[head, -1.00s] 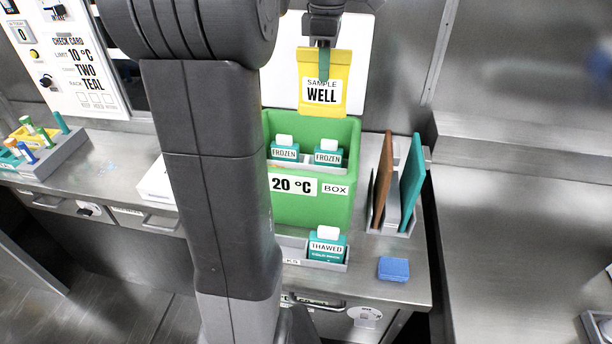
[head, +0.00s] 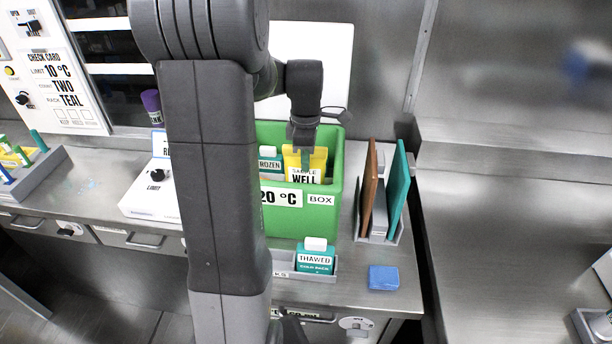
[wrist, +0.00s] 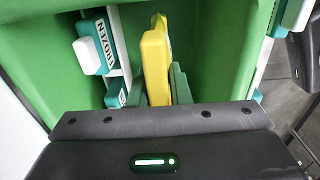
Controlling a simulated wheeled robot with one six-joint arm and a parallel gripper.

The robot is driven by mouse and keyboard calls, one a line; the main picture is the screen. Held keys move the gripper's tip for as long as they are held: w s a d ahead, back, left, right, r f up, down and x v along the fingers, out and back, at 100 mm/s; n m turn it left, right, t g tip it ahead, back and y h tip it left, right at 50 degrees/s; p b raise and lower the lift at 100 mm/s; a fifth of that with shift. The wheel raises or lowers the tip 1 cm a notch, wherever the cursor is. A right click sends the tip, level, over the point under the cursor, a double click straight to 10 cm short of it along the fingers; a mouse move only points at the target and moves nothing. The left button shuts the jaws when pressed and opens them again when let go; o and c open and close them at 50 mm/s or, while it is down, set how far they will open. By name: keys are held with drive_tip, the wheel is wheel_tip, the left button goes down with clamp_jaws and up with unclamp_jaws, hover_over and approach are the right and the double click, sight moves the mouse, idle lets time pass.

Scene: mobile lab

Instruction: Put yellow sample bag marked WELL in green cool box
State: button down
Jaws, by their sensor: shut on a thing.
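The yellow sample bag (head: 304,168) marked WELL is partly inside the green cool box (head: 337,190), its lower part hidden behind the box's front wall. My gripper (head: 303,150) is over the box and shut on the top of the bag. In the wrist view the bag (wrist: 156,65) hangs between my green fingertips (wrist: 160,88), with the green box wall (wrist: 215,40) around it. I cannot tell whether the bag touches the box floor.
A teal FROZEN pack (head: 270,162) is in the box, left of the bag. A teal THAWED pack (head: 316,257) stands in a grey holder in front. Upright brown and teal boards (head: 384,190) stand right of the box. A blue block (head: 383,278) lies near the front edge.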

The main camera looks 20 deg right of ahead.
sight(306, 176)
drive_tip(key=shift+f, duration=3.05)
drive_tip(key=shift+f, duration=0.1)
drive_tip(key=c, duration=1.3)
unclamp_jaws()
drive_tip(key=shift+c, duration=0.2)
wheel_tip(306, 176, up, 12)
drive_tip(key=shift+r, duration=0.15)
